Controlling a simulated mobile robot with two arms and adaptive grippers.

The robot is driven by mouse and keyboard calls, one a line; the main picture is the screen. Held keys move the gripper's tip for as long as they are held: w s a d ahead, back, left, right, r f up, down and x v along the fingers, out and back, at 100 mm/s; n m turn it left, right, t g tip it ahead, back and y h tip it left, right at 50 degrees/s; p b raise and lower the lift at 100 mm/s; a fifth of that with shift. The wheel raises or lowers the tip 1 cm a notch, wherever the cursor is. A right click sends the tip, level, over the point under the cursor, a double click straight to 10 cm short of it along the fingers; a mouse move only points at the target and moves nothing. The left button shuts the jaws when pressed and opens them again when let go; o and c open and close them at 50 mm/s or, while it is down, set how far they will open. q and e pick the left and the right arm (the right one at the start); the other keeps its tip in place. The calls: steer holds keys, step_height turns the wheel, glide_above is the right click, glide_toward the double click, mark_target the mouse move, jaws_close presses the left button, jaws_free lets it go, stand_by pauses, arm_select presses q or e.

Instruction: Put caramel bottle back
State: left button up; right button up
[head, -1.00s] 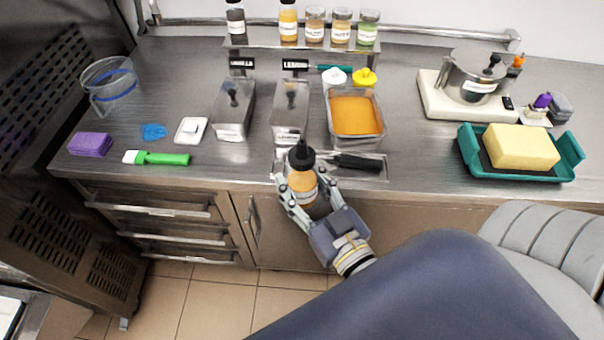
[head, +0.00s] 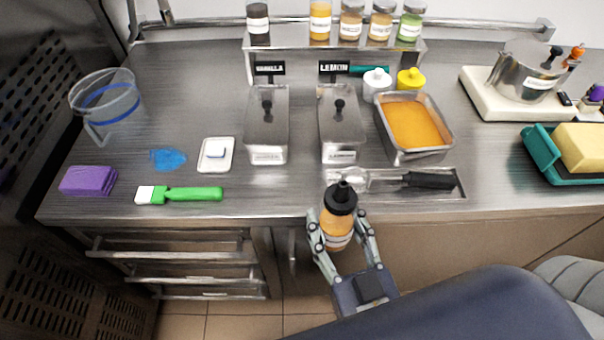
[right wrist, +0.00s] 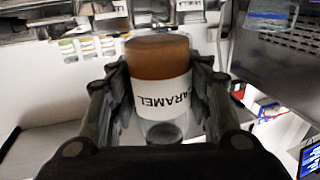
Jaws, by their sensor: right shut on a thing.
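The caramel bottle (head: 338,222) is amber with a black pump-like cap and a white label. My right gripper (head: 343,238) is shut around its body and holds it upright in front of the counter's front edge. In the right wrist view the bottle (right wrist: 158,58) sits between the fingers, and its label reads CARAMEL. A raised shelf (head: 350,49) at the back of the counter holds a row of bottles, one dark, one yellow, two tan-amber and one green. A gap shows between the dark bottle (head: 258,22) and the yellow bottle (head: 320,18). My left gripper is not in view.
Lidded metal bins labelled vanilla (head: 267,125) and lemon (head: 341,125) stand before the shelf. An orange-filled pan (head: 450,140) and a scoop tray (head: 462,184) are to the right. A green brush (head: 190,194) and purple sponge (head: 88,181) lie left.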

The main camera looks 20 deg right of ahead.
steer(key=w+p, duration=0.1)
steer(key=w, duration=0.3)
steer(key=w+p, duration=0.1)
steer(key=w, duration=0.4)
steer(key=w+f+p, duration=0.1)
steer(key=w+p, duration=0.1)
steer(key=w, duration=0.2)
steer(key=shift+w+a, duration=0.15)
steer(key=shift+w, duration=0.55)
steer(key=shift+w+f, duration=0.25)
steer(key=shift+f, duration=0.05)
step_height(320, 180, down, 2)
steer(key=shift+f+b, duration=0.25)
steer(key=shift+b, duration=0.95)
steer(key=shift+f+b, duration=0.4)
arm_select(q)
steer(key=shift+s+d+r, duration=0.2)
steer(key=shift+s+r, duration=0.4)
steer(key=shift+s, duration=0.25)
arm_select(e)
steer(key=shift+r, duration=0.1)
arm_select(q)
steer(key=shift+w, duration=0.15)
